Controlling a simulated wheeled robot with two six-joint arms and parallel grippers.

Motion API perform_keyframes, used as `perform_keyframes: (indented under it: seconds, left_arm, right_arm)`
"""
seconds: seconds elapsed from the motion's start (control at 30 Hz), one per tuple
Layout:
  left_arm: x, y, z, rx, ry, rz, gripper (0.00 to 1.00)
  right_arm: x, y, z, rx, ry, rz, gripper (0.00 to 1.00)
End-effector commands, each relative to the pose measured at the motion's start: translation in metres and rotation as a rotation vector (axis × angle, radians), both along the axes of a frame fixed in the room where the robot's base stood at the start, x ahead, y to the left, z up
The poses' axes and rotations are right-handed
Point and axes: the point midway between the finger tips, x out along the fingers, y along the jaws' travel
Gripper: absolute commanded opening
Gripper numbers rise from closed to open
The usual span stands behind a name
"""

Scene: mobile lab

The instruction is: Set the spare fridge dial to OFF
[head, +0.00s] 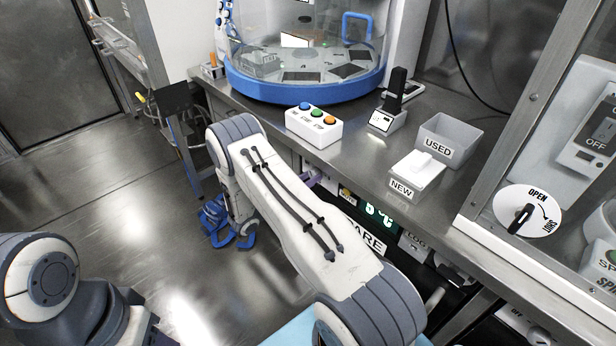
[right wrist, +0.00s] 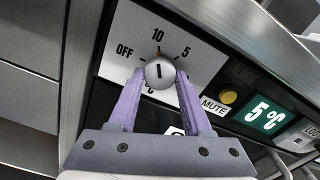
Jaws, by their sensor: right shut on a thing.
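The spare fridge dial (right wrist: 160,72) is a round, light grey knob on a white plate marked OFF, 10, 5 and °C, seen in the right wrist view. The dark line on the knob points up towards the 10 side, not at OFF. My right gripper (right wrist: 160,88) is shut on the knob, with one purple finger on each side. In the head view only a bit of my right gripper (head: 312,177) shows past my forearm, which hides the dial there. The SPARE label (head: 369,238) is partly covered by the forearm. My left gripper is out of view.
Beside the dial are a yellow MUTE button (right wrist: 228,97) and a green 5°C display (right wrist: 266,115). The metal counter (head: 345,150) overhangs the fridge front. On it stand a button box (head: 313,128), a USED bin (head: 448,140) and a NEW tray (head: 416,170). Open floor lies left.

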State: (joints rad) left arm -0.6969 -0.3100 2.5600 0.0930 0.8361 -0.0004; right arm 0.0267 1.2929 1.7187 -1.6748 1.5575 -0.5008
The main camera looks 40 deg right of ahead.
Motion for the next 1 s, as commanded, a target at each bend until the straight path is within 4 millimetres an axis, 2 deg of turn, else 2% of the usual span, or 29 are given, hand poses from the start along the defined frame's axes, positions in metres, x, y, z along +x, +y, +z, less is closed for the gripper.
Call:
perform_keyframes:
  seconds: [0.7,1.0]
  left_arm:
    - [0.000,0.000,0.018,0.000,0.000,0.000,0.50]
    - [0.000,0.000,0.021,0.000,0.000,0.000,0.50]
  right_arm:
    - [-0.001,0.001,0.000,-0.051,0.672,0.002,0.00]
    - [-0.001,0.001,0.000,-0.068,0.886,0.002,0.00]
